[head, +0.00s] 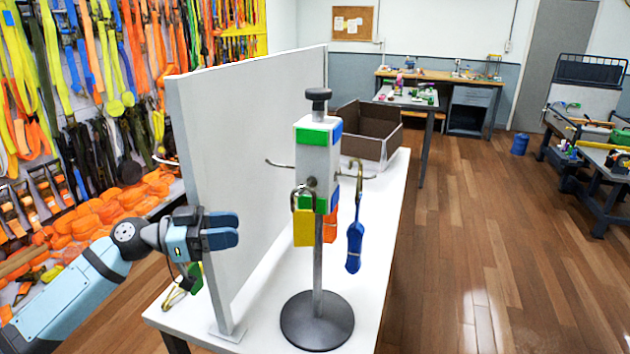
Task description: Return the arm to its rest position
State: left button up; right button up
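My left arm (75,290) comes in from the lower left. Its gripper (226,230) has two blue fingers close together, pointing right, in front of the grey upright panel (250,130). I see nothing between the fingers, but cannot tell whether they touch. A green strap piece with a yellowish hook (176,297) hangs just below the gripper; what holds it is hidden. Right of the gripper, apart from it, a stand (317,320) carries a white block (312,160) with hooks. A yellow piece (304,228), an orange piece (331,224) and a blue strap (354,247) hang there. My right gripper is out of view.
The stand and panel are on a white table (375,230). An open brown box (365,133) is at its far end. Coloured straps cover the left wall (90,90). Wooden floor (480,220) lies clear at right, before a workbench (600,170).

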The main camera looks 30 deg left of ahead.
pick_arm(q)
jog(key=s+d+f+n+g+y, duration=0.1)
jog(key=s+d+f+g+y, duration=0.15)
jog(key=d+f, duration=0.4)
jog(key=s+d+f+g+y, duration=0.2)
jog(key=s+d+f, duration=0.1)
jog(key=f, duration=0.7)
jog(key=s+d+f+n+g+y, duration=0.4)
jog(key=s+d+f+n+y, duration=0.25)
jog(key=s+f+y, duration=0.45)
jog(key=w+d+f+m+t+h+p, duration=0.1)
jog(key=w+d+t+h+p, duration=0.4)
jog(key=p, duration=0.5)
jog(key=shift+w+d+f+t+p, duration=0.35)
jog(key=shift+d+t, duration=0.25)
jog(key=shift+t, duration=0.55)
jog(key=shift+h, duration=0.25)
